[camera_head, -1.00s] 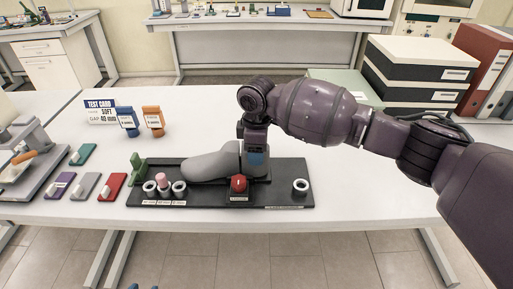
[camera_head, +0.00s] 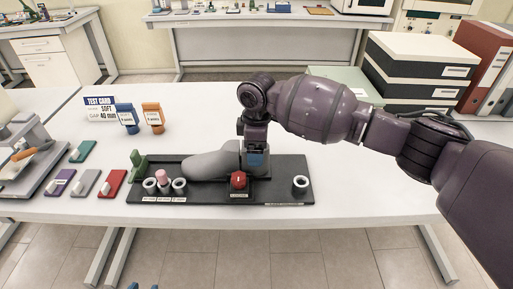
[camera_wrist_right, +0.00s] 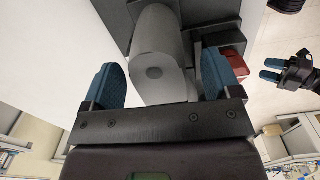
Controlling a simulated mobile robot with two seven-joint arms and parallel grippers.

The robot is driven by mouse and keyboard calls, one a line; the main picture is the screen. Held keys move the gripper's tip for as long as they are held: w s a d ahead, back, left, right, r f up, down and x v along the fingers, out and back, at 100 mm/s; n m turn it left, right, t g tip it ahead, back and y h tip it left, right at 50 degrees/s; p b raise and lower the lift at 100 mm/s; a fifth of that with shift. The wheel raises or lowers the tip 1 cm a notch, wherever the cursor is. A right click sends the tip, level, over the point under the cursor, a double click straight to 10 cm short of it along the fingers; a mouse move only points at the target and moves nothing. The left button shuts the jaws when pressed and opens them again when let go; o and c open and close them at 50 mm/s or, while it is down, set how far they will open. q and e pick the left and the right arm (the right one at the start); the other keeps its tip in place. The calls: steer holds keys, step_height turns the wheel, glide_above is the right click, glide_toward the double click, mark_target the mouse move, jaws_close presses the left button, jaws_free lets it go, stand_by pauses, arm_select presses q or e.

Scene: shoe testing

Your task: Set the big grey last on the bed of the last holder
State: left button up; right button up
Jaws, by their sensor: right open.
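The big grey last (camera_head: 210,164) lies on its side or low along the black last holder (camera_head: 230,195), its toe to the left; the bed beneath it is mostly hidden. My right gripper (camera_head: 257,160) is over its heel end at the right. In the right wrist view, the blue fingers of my right gripper (camera_wrist_right: 163,65) stand open on either side of the last's heel end (camera_wrist_right: 155,55), with gaps visible.
A red knob (camera_head: 238,181) stands at the holder's front. Several ringed cups (camera_head: 165,187) and a green block (camera_head: 138,165) are at its left, and one cup (camera_head: 300,186) at its right. Coloured cards (camera_head: 112,183) lie left. Boxes (camera_head: 415,75) stand back right.

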step_height(320, 180, up, 10)
stand_by(0.5)
steer(key=shift+s, duration=0.1)
